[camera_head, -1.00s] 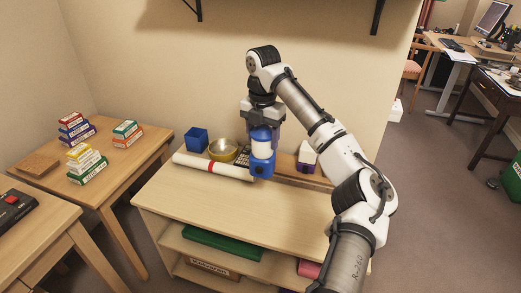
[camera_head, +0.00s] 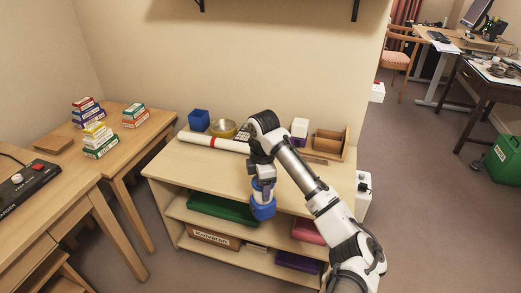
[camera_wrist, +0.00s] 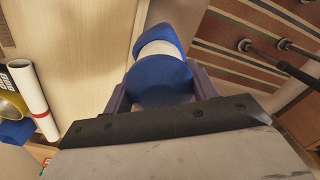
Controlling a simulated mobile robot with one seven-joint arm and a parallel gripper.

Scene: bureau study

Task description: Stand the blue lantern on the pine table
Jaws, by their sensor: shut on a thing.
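The blue lantern (camera_head: 262,207) has a blue cap, a pale middle and a blue base. My gripper (camera_head: 262,184) is shut on it and holds it in the air, at the front edge of the low shelf unit. Two wooden tables stand at the left: one with stacked small boxes (camera_head: 150,141), one nearer with a dark device (camera_head: 80,205). I cannot tell which is the pine table.
The shelf unit's top (camera_head: 195,168) is bare in front.

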